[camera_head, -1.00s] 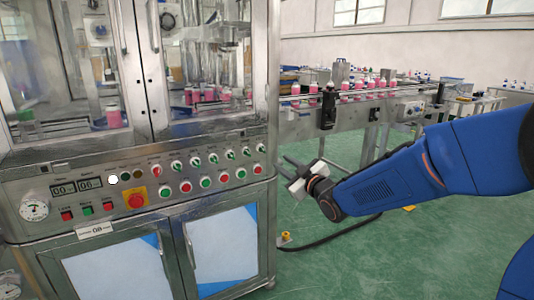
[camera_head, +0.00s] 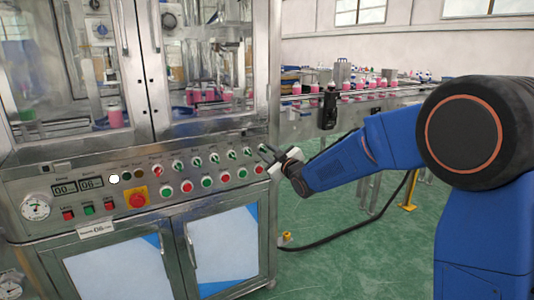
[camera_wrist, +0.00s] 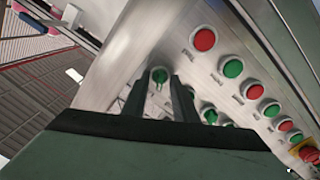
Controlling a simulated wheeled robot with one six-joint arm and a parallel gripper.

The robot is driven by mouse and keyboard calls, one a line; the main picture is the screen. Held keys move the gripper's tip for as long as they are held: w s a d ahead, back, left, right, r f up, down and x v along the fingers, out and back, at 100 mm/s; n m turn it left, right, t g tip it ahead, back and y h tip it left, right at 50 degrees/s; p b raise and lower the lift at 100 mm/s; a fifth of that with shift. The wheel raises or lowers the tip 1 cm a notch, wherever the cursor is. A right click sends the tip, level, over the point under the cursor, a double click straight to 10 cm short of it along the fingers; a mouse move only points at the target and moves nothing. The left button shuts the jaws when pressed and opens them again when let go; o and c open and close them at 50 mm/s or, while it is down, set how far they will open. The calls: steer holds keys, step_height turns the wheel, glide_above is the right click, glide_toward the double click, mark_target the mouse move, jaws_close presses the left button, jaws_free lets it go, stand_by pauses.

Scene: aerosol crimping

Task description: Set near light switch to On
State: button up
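A row of green rotary switches (camera_head: 214,158) runs along the upper part of the machine's control panel. Their labels are too small to read, so I cannot tell which one is the near light switch. My gripper (camera_head: 265,152) is at the right end of this row. In the wrist view, my gripper (camera_wrist: 157,86) is open, with its two dark fingers apart. The end green switch (camera_wrist: 159,76) shows between and just beyond the fingertips. I cannot tell whether the fingers touch it. Other green switches (camera_wrist: 209,114) are partly hidden behind the right finger.
Below the switches is a row of red and green push buttons (camera_head: 206,182). A red emergency stop (camera_head: 136,200) on a yellow plate sits further left. A conveyor with pink bottles (camera_head: 371,84) stands behind my arm. Green floor (camera_head: 350,260) is open in front.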

jaws_close()
steer(key=shift+m, duration=0.3)
steer(key=m, duration=1.1)
stand_by(0.4)
steer(key=shift+f+m, duration=0.1)
steer(key=shift+m, duration=0.2)
jaws_free()
